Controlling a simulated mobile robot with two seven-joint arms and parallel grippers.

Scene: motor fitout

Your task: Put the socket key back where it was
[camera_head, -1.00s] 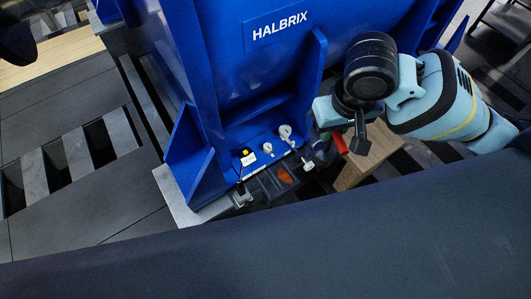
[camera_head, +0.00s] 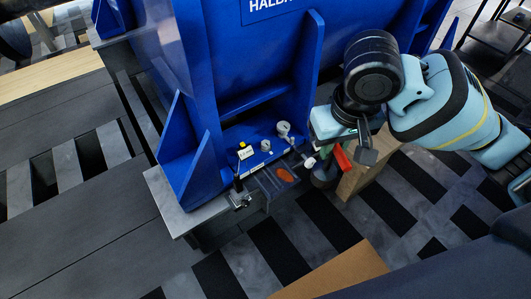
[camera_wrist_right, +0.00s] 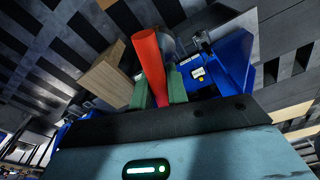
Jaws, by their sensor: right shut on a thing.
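The socket key's red handle (camera_wrist_right: 147,58) is held between the green fingertips of my right gripper (camera_wrist_right: 158,92) in the right wrist view. The handle also shows as a red piece (camera_head: 342,160) in the head view, just right of the blue housing's base. I cannot make out the key's working end. My right gripper (camera_head: 328,168) is beside a dark tray (camera_head: 264,190) with an orange oval mark, at the foot of the blue housing (camera_head: 250,75). My left gripper is not in view.
A metal clamp (camera_head: 239,200) sits at the grey ledge's front corner. A wooden block (camera_head: 362,180) is right of my gripper. Striped floor lies open in front; a tan panel (camera_head: 345,272) is at the bottom.

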